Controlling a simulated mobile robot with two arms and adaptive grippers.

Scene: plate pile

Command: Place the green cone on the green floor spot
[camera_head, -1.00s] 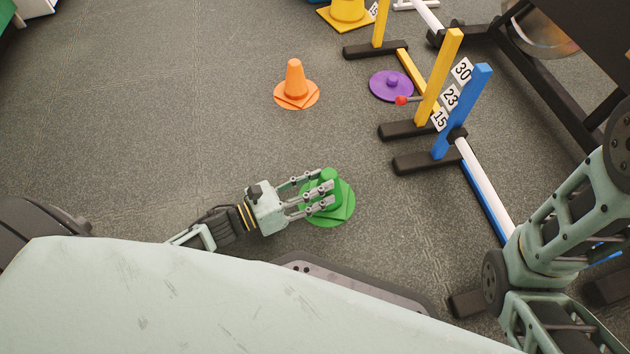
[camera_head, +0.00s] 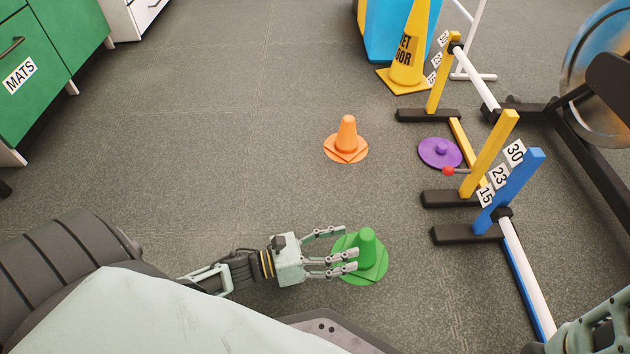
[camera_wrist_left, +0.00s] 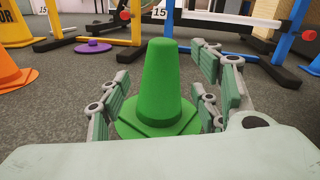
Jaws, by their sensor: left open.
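The green cone (camera_head: 366,245) stands upright on the green floor spot (camera_head: 373,280); the spot's rim shows around its base. My left gripper (camera_head: 349,250) is open at the cone's left side, low over the floor, with its fingers spread. In the left wrist view the cone (camera_wrist_left: 161,85) stands between the spread fingers, with visible gaps on both sides of its upper part. The fingers hide part of the cone's base and of the spot.
An orange cone (camera_head: 347,135) stands on an orange spot farther back. A purple disc (camera_head: 440,152) lies by the yellow and blue hurdles (camera_head: 515,190) on the right. A yellow wet-floor cone (camera_head: 408,55) stands at the back. The floor to the left is clear.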

